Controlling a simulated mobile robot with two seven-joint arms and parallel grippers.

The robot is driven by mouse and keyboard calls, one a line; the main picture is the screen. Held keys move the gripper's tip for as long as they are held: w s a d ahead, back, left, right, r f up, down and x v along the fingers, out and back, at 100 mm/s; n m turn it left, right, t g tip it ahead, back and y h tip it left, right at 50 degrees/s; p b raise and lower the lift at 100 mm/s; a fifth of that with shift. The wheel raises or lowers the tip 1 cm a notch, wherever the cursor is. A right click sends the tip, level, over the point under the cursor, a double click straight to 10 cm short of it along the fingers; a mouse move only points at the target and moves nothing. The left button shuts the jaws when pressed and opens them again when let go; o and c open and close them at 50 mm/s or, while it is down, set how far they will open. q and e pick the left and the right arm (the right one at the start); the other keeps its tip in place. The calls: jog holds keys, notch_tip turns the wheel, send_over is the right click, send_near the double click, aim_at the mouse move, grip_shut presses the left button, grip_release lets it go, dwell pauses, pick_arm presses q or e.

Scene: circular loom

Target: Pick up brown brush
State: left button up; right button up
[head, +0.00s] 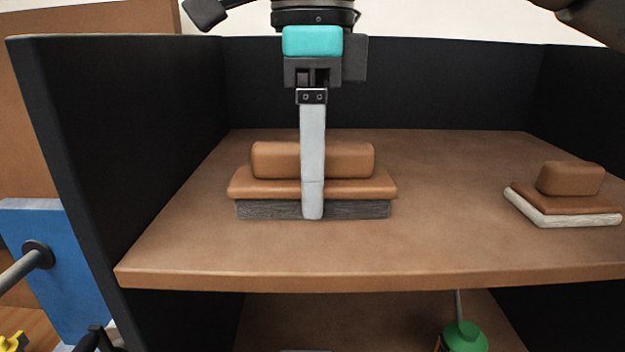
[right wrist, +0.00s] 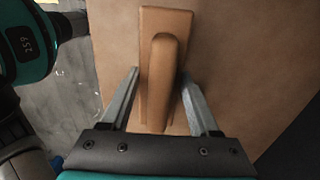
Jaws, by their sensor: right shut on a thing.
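A brush with a brown wooden block and raised handle (head: 275,160) and dark grey bristles (head: 265,210) stands bristles down on the brown shelf (head: 450,200). My right gripper (head: 312,200) comes straight down over its middle and is shut on it. One pale finger crosses the brush's front; the other is hidden behind it. In the right wrist view the brush (right wrist: 165,70) lies between the two fingers of the gripper (right wrist: 162,95). A second brown brush with pale bristles (head: 570,190) stands at the shelf's right. My left gripper is not in view.
Dark panels close the shelf at the left (head: 130,140) and back (head: 440,90). The shelf between the two brushes is clear. A green-topped bottle (head: 463,338) stands below the shelf. A blue panel with a grey rod (head: 20,270) is at the left.

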grip_shut()
jog(key=shift+r, duration=0.15)
jog(key=shift+r, duration=0.6)
notch_tip(320, 180, up, 8)
jog(key=shift+f+p, duration=0.1)
jog(key=shift+p, duration=0.8)
notch_tip(320, 180, up, 11)
jog(key=p, duration=0.7)
jog(key=shift+f, duration=0.15)
